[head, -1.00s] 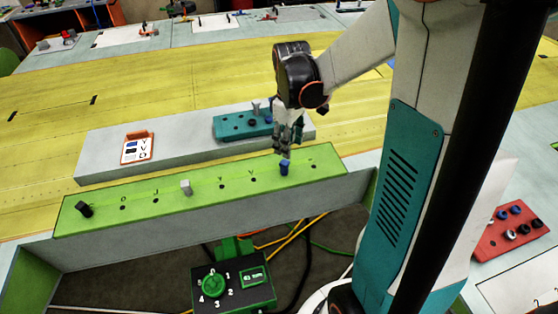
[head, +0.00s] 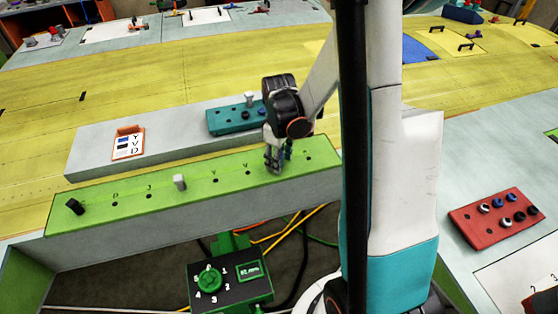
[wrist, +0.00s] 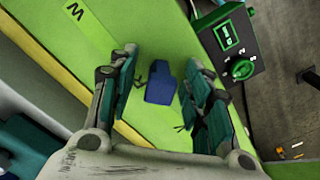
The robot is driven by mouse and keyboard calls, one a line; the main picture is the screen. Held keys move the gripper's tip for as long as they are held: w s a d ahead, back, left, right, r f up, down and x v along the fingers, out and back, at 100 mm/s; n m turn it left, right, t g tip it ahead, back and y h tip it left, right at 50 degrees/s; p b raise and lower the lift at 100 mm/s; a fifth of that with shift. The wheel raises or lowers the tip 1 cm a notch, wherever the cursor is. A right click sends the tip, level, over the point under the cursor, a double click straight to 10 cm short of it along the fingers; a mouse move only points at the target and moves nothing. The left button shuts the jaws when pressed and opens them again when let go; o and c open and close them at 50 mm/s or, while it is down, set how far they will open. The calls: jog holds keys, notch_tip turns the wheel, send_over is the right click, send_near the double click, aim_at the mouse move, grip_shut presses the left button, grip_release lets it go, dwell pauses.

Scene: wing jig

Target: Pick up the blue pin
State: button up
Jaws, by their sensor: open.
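The blue pin (wrist: 160,85) stands on the green rail (wrist: 262,166) and shows between my fingers in the wrist view. In the head view my gripper (head: 279,158) is down at the right part of the green rail (head: 130,205) and mostly hides the pin. My gripper, also in the wrist view (wrist: 162,62), is open, with one finger on each side of the pin. Gaps show between the pin and both fingers, so it is not clamped.
A grey pin (head: 180,182) and a black pin (head: 74,206) stand on the same rail. Behind are a teal block (head: 225,121) with pins and a labelled card (head: 128,144). A green dial box (head: 230,284) is in front. A red block (head: 480,233) with several pins lies right.

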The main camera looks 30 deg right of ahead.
grip_shut()
jog(key=shift+r, duration=0.1)
notch_tip(320, 180, up, 20)
jog(key=p, duration=0.2)
dwell(0.5)
